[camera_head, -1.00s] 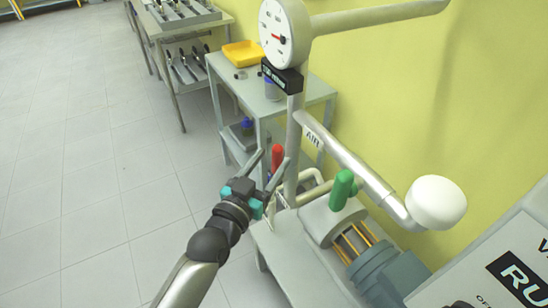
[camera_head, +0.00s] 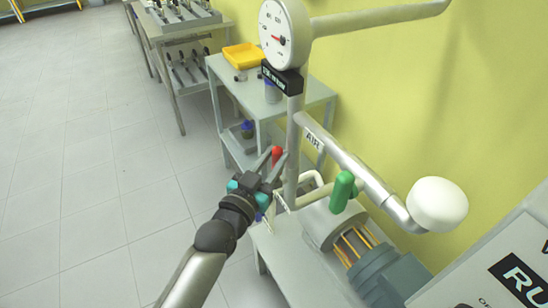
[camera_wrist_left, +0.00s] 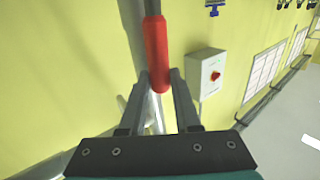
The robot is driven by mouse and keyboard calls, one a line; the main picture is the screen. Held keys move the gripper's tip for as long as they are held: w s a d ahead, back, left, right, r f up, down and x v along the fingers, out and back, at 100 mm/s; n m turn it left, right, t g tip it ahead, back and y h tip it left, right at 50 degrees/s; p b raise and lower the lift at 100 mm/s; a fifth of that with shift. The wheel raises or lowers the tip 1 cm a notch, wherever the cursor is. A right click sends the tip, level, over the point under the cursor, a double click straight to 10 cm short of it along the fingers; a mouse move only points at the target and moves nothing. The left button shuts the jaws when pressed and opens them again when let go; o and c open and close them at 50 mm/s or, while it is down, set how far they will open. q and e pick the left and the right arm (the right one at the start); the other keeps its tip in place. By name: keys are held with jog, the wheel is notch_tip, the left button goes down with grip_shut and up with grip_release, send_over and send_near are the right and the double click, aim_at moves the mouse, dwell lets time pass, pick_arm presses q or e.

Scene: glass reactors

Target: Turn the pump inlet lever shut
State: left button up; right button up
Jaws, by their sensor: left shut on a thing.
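The red lever handle (camera_head: 276,153) stands upright beside the vertical grey pipe, left of the pump. My left gripper (camera_head: 274,159) is shut on it, reaching in from the lower left. In the left wrist view the red handle (camera_wrist_left: 156,50) runs up between the two finger ends (camera_wrist_left: 159,78), joined to a dark rod at its top. The pump (camera_head: 388,272) sits on a low grey bench and has a green handle (camera_head: 342,190) on top. The lever's pivot is mostly hidden behind the gripper. My right gripper is not in view.
A pressure gauge (camera_head: 285,34) tops the pipe. A slanted pipe labelled AIR ends in a white cap (camera_head: 437,204) to the right. A grey cart (camera_head: 310,92) with a yellow tray (camera_head: 243,56) stands behind. The tiled floor at left is clear.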

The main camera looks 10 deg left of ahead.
pick_arm(q)
grip_shut()
dwell(0.5)
jog(key=shift+d, duration=0.1)
dwell(0.3)
